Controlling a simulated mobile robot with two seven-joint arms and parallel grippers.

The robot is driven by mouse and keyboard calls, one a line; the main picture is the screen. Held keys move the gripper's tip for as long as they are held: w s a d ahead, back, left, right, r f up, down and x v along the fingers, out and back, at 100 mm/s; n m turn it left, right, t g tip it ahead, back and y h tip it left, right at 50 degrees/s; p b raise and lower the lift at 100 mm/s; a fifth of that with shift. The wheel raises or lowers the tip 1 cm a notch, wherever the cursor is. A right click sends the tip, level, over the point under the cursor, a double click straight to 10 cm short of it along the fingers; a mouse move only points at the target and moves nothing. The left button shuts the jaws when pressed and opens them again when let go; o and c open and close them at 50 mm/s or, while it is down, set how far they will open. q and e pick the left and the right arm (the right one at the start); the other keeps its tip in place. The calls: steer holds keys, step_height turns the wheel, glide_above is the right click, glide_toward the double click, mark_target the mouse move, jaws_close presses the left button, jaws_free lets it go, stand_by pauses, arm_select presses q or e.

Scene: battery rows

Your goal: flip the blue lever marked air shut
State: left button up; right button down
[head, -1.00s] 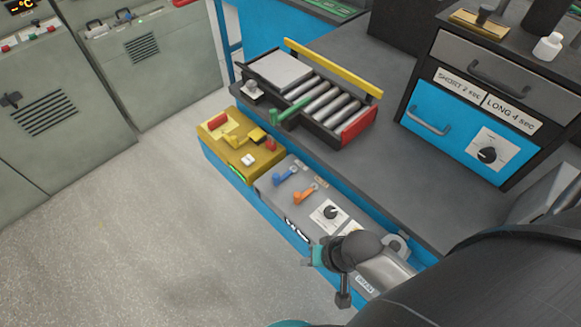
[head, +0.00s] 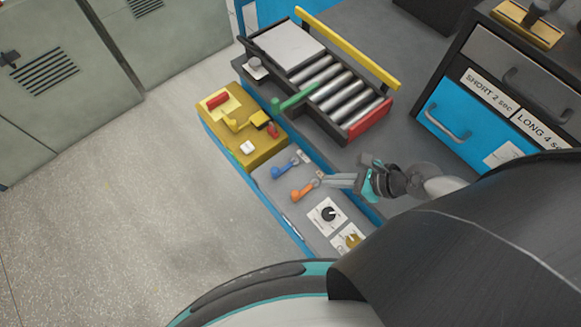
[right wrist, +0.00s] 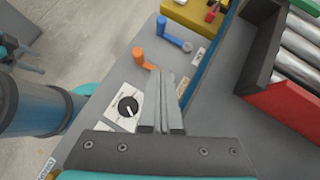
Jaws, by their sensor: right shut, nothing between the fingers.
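The blue lever (head: 284,169) stands on the grey panel beside an orange lever (head: 303,191). In the right wrist view the blue lever (right wrist: 174,37) lies beyond the orange lever (right wrist: 143,60), with a small white label beside it too small to read. My right gripper (head: 326,181) is shut and empty, its fingertips close to the orange lever's pivot end. In the right wrist view its fingers (right wrist: 165,78) point toward the levers, with the blue lever farther ahead. Whether the fingertips touch the orange lever, I cannot tell.
A yellow box (head: 245,135) with its own levers adjoins the panel. A black dial (head: 327,213) and a yellowish knob (head: 352,241) sit nearer. A roller tray (head: 325,85) with a green handle and a drawer cabinet (head: 505,85) stand on the bench behind. Open floor lies left.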

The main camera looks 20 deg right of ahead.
mark_target(278, 175)
steer(key=b+x, duration=0.2)
steer(key=x, duration=0.7)
steer(key=shift+a+f+b, duration=0.1)
steer(key=shift+f+b, duration=0.05)
steer(key=shift+b, duration=0.15)
steer(key=w+a, duration=0.2)
steer(key=shift+w+a, duration=0.2)
steer(key=shift+a, duration=0.05)
steer(key=shift+w+a+f+p, duration=0.1)
steer(key=shift+w+a+p, duration=0.2)
steer(key=shift+w+a, duration=0.1)
steer(key=shift+a+m+t+h+p, duration=0.2)
steer(key=shift+m+t+h+p, duration=0.15)
steer(key=shift+p, duration=0.3)
